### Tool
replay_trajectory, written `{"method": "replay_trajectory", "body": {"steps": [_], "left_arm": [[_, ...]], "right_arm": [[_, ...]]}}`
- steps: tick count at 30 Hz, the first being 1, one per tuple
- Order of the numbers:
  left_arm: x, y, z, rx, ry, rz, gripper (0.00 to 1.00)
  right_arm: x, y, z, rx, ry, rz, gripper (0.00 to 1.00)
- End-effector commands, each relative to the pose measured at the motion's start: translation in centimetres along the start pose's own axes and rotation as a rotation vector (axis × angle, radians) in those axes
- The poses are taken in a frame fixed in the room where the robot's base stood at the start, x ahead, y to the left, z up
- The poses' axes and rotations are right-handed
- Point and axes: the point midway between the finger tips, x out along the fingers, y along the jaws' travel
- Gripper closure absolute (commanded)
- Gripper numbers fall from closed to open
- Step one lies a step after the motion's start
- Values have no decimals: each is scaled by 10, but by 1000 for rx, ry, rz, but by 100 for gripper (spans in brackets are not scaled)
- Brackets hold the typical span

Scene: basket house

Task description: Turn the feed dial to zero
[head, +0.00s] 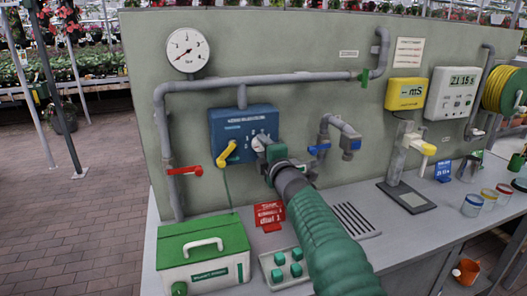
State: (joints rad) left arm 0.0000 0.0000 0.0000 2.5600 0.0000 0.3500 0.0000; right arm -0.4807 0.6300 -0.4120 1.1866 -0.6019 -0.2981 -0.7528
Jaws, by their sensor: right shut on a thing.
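The feed dial (260,141) is a pale knob on the front of a blue box (236,121) on the upright panel. White marks show around the dial, but they are too small to read. My right gripper (266,152) is shut on the dial, and its green arm comes up from the bottom of the head view. The gripper hides the right and lower parts of the dial, so I cannot tell where it points. My left gripper is not in view.
A yellow lever (227,152) sits on the box just left of the dial. A red-handled valve (185,171) and a blue-handled tap (319,149) flank it. A green-lidded box (203,247), a red sign (269,216) and a tray with green knobs (287,268) stand on the bench below.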

Motion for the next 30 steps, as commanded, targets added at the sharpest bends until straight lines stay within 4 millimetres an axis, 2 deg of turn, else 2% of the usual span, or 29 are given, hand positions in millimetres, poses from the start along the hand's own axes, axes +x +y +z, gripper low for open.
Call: {"method": "replay_trajectory", "body": {"steps": [14, 15, 18, 19, 27, 30], "left_arm": [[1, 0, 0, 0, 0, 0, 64], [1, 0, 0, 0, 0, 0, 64], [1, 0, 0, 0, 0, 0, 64], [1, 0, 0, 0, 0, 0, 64], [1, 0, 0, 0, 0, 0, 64], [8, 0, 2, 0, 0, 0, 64]], "right_arm": [[1, -4, -2, -11, 3, -5, 100], [1, -4, -2, -11, 3, -5, 57], [0, -3, -2, -11, 2, -4, 44], [0, -3, -2, -11, 2, -4, 40], [0, -1, -1, -11, 1, -2, 40], [-5, -3, -1, -10, 1, 0, 40]]}}
